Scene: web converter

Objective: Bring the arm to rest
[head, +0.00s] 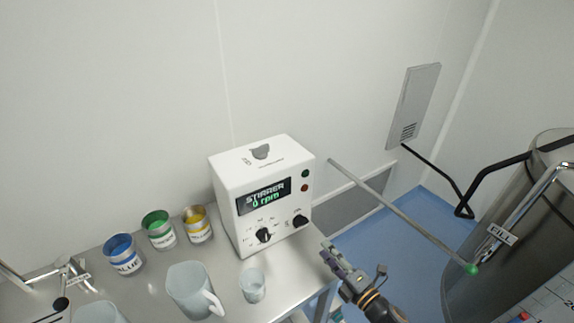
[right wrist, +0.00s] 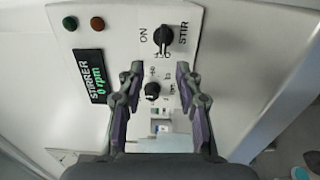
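My right gripper (head: 343,268) is in front of the white stirrer box (head: 262,172), at its lower right in the head view. In the right wrist view the right gripper (right wrist: 158,80) is open, with its two fingers apart and nothing between them. Beyond the fingers are the box's black STIR knob (right wrist: 164,38) and a second black knob (right wrist: 152,90). The gripper looks apart from both. The box's display reads "STIRRER 0 rpm". My left gripper is not seen in either view.
Blue (head: 122,254), green (head: 158,229) and yellow (head: 197,224) cups stand left of the box on a metal table (head: 150,290). A pale jug (head: 188,288) and small beaker (head: 252,286) stand in front. A steel tank (head: 500,262) is at right, with a green-tipped rod (head: 400,213) nearby.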

